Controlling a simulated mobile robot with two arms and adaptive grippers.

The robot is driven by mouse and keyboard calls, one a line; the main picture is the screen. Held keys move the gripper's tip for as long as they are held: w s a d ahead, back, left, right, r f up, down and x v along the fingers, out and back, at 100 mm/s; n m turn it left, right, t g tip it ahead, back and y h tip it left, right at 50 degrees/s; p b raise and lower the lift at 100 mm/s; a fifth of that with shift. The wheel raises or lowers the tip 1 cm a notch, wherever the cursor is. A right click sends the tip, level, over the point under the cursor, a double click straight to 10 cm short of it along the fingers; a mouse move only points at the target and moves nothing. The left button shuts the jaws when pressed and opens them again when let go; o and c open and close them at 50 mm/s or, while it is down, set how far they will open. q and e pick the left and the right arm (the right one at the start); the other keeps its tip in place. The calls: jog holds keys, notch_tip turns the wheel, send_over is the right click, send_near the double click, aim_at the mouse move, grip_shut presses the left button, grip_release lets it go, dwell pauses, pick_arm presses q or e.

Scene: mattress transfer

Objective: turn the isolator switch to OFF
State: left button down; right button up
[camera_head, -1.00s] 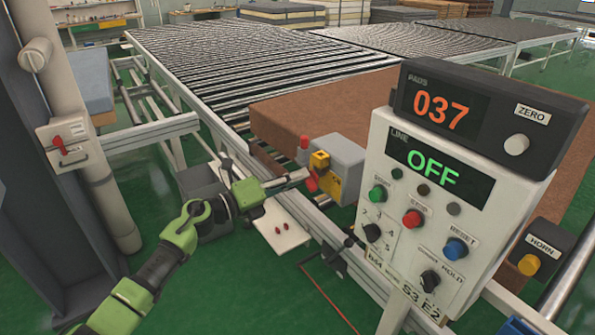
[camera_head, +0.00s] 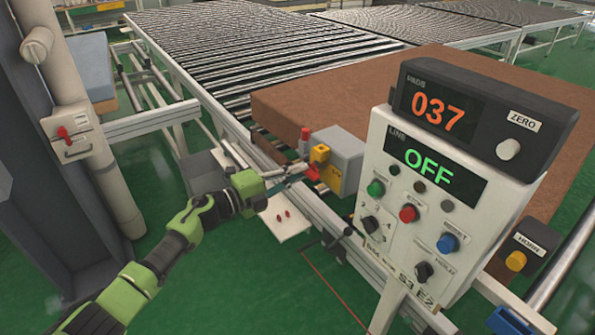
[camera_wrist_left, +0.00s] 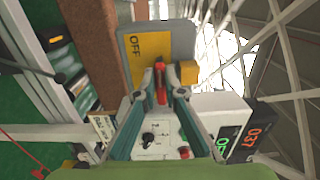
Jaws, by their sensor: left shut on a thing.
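The isolator switch is a grey box (camera_head: 348,151) with a yellow plate (camera_head: 334,180) and a red handle (camera_head: 313,172), fixed at the conveyor's side. In the left wrist view the yellow plate (camera_wrist_left: 138,72) reads OFF, above and left of the red handle (camera_wrist_left: 161,84). My left gripper (camera_wrist_left: 160,88) is shut on that handle, with a finger on either side of it. In the head view the left gripper (camera_head: 303,174) reaches the switch from the left. The handle's exact setting is hard to tell. My right gripper is not in view.
A control panel (camera_head: 375,150) showing OFF and a 037 display (camera_head: 437,108) stand right of the switch. A brown mattress (camera_head: 420,70) lies behind. A box with a red lever (camera_head: 75,150) is on the left post. Green floor is open below.

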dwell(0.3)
pick_arm(q)
jog(key=c, duration=2.1)
grip_release()
jog(key=shift+a, duration=0.1)
jog(key=shift+c, duration=0.2)
jog(key=v, duration=1.2)
jog(key=shift+f, duration=0.1)
